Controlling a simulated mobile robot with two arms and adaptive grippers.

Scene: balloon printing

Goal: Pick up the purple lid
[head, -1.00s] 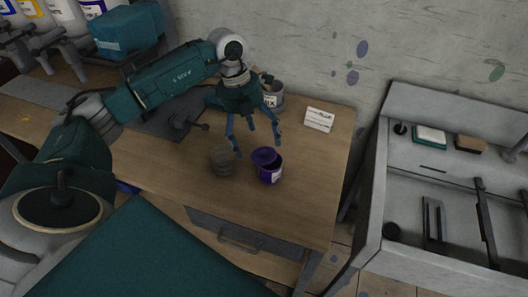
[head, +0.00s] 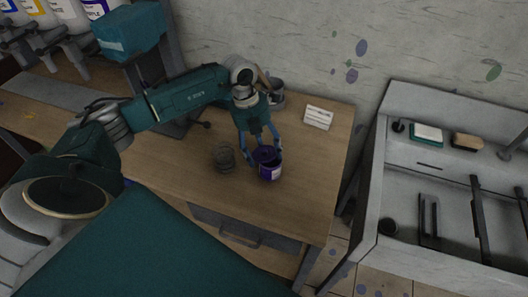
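The purple lid (head: 265,154) is a small dark purple disc at the top of a purple can with a white label (head: 270,171) on the wooden table. Whether it rests on the rim or sits slightly above it is too small to tell. My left gripper (head: 264,153) points down over the can, its blue fingers spread on either side of the lid. I cannot tell whether the fingers touch the lid. My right gripper is not in view.
A dark round container (head: 223,157) stands just left of the can. A grey can (head: 276,93) and a white card (head: 318,117) are further back on the table (head: 310,190). The table's right side is clear. A grey sink unit (head: 440,190) stands to the right.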

